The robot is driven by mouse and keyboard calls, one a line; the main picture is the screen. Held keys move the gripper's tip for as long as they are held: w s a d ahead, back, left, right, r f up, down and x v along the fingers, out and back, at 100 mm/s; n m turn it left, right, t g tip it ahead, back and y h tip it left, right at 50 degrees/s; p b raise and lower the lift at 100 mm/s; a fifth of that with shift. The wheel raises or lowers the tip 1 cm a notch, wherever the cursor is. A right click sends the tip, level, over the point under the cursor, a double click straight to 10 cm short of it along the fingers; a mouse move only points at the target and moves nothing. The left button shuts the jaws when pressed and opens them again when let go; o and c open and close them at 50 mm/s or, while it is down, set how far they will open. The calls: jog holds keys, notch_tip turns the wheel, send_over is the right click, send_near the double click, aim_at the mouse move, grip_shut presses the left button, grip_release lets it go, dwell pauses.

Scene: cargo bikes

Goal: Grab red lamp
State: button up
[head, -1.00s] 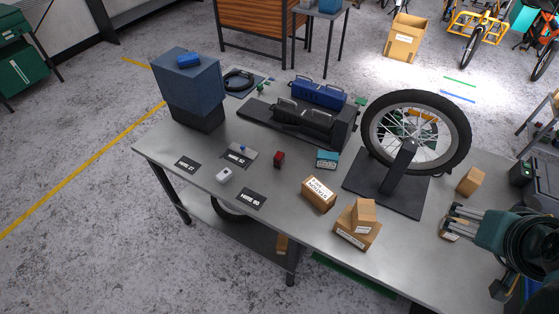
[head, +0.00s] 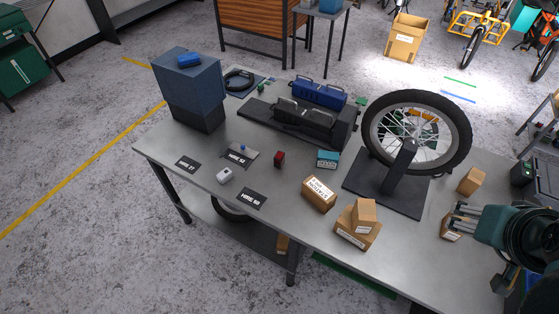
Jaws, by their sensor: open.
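A small dark red block-like thing (head: 279,159), which looks like the red lamp, stands on the grey workbench (head: 225,215) near its middle. It stands between a black label card and a small teal box. My gripper (head: 452,219) is at the right end of the bench, far to the right of the red lamp. Its fingers point left and are apart, with nothing seen between them.
A wheel on a stand (head: 417,130), cardboard boxes (head: 318,194) and a teal box (head: 327,159) stand between my gripper and the red lamp. A small white lamp-like thing (head: 224,175) and label cards lie left of it. A dark tool rack (head: 300,122) stands behind.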

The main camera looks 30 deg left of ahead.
jog(key=w+a+r+n+g+y, duration=0.15)
jog(key=w+a+n, duration=0.35)
jog(key=w+a, duration=0.7)
jog(key=n+g+h+b, duration=0.25)
jog(key=n+g, duration=0.35)
jog(key=n, duration=0.8)
send_over(280, 156)
jog(key=shift+t+y, duration=0.25)
jog(key=shift+y, duration=0.15)
jog(key=f, duration=3)
jog(key=shift+d+f, duration=0.3)
jog(key=shift+f, duration=0.1)
jog(key=shift+s+a+f, duration=0.1)
jog(key=shift+a+f, duration=0.2)
jog(key=shift+f, duration=0.05)
jog(key=shift+f, duration=0.15)
jog(key=shift+f, duration=1.15)
